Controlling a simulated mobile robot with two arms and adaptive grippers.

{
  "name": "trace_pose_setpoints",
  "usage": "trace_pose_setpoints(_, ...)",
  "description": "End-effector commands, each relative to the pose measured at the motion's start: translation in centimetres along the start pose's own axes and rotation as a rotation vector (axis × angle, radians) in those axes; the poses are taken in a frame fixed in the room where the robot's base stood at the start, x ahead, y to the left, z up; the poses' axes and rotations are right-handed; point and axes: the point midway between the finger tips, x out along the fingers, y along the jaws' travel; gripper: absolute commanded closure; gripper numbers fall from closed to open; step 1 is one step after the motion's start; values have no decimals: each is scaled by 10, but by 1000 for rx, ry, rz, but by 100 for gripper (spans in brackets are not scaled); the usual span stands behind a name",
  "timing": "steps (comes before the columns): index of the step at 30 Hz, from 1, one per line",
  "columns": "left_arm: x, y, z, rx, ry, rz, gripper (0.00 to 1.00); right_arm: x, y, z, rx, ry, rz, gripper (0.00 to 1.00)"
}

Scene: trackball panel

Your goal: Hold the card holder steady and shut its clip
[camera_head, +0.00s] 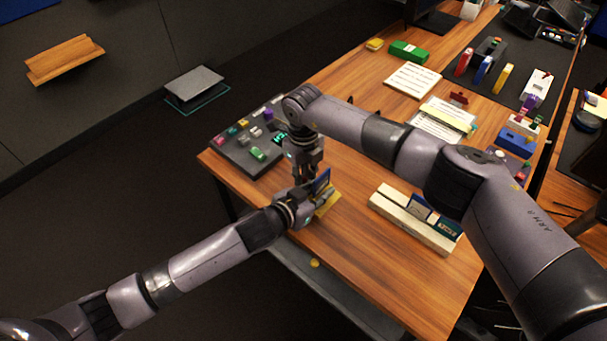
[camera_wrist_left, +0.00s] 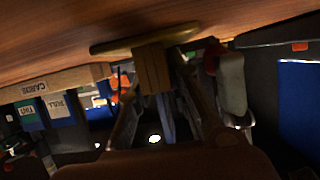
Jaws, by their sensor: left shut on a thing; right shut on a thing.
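The yellow card holder (camera_head: 331,203) stands near the table's left front edge, with a dark blue piece (camera_head: 321,181) rising from it. My left gripper (camera_head: 303,205) reaches in low from the left and is shut on the holder. In the left wrist view, its fingers (camera_wrist_left: 160,100) close on the holder's block (camera_wrist_left: 152,70), below the wide base (camera_wrist_left: 145,40) against the tabletop; that view is upside down. My right gripper (camera_head: 308,177) comes down from above and is shut at the holder's upper part. The clip and the exact part it grips are hidden by the grippers.
A dark panel with coloured blocks (camera_head: 250,143) lies left of the grippers. A cream card rack (camera_head: 412,218) stands to the right, with bare wood between. A white sheet (camera_head: 412,80) lies farther back.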

Motion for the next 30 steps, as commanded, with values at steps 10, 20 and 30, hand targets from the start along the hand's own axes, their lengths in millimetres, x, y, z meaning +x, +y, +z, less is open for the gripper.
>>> trace_pose_setpoints(10, 0, 0, 1, -1, -3, 0, 100, 0, 0, 0, -16, -1, 0, 100)
trace_pose_setpoints(20, 0, 0, 1, -1, -3, 0, 100, 0, 4, -4, -126, 0, 2, 100)
trace_pose_setpoints(30, 0, 0, 1, -1, -3, 0, 100, 0, 3, -4, -124, 0, 1, 67)
